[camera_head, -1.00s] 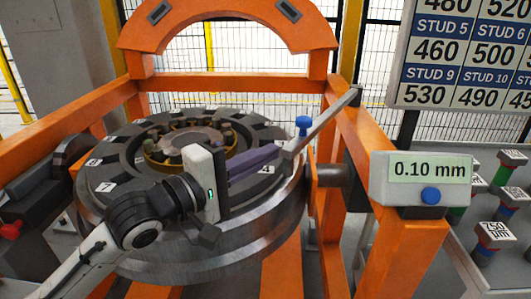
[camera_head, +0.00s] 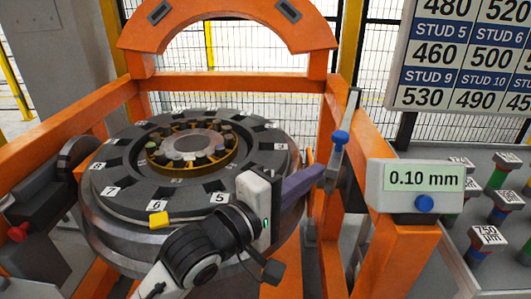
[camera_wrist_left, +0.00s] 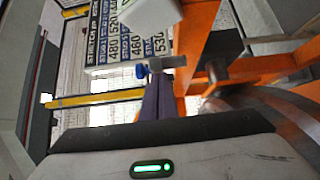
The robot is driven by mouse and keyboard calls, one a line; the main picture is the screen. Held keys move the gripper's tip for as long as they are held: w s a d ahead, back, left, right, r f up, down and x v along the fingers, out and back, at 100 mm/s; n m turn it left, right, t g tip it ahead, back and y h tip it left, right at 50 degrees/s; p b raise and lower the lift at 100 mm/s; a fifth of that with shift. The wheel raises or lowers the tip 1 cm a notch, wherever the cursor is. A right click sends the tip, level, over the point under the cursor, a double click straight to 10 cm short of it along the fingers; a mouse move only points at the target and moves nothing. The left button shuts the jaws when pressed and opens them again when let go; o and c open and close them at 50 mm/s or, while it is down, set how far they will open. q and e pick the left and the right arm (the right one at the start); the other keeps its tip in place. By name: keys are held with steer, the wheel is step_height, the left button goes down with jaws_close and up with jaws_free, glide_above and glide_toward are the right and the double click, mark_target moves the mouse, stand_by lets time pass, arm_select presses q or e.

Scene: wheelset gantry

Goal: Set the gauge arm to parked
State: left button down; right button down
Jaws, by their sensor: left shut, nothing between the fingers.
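The gauge arm (camera_head: 349,115) is a grey bar with a blue knob (camera_head: 340,138). It stands nearly upright at the right of the wheel, beside the orange frame, swung clear of the wheel's top. My left gripper (camera_head: 318,174) is shut with nothing between its purple fingers. Its tips are at the lower part of the gauge arm, below the knob; I cannot tell whether they touch. In the left wrist view the gauge arm (camera_wrist_left: 170,62) and blue knob (camera_wrist_left: 142,70) show just beyond the fingers (camera_wrist_left: 157,95). My right gripper is not in view.
The dark wheel (camera_head: 110,215) with numbered slots lies inside the orange gantry (camera_head: 235,83). A yellow block (camera_head: 158,219) is at its near rim. A display box (camera_head: 388,205) reading 0.10 mm is right of the arm. A side table holds several coloured studs (camera_head: 487,236).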

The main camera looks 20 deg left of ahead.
mark_target(332, 183)
arm_select(q)
steer(key=d, duration=0.4)
steer(key=shift+s+d+r+p, duration=0.1)
steer(key=shift+s+p, duration=0.15)
steer(key=shift+p, duration=0.1)
steer(key=shift+s, duration=0.1)
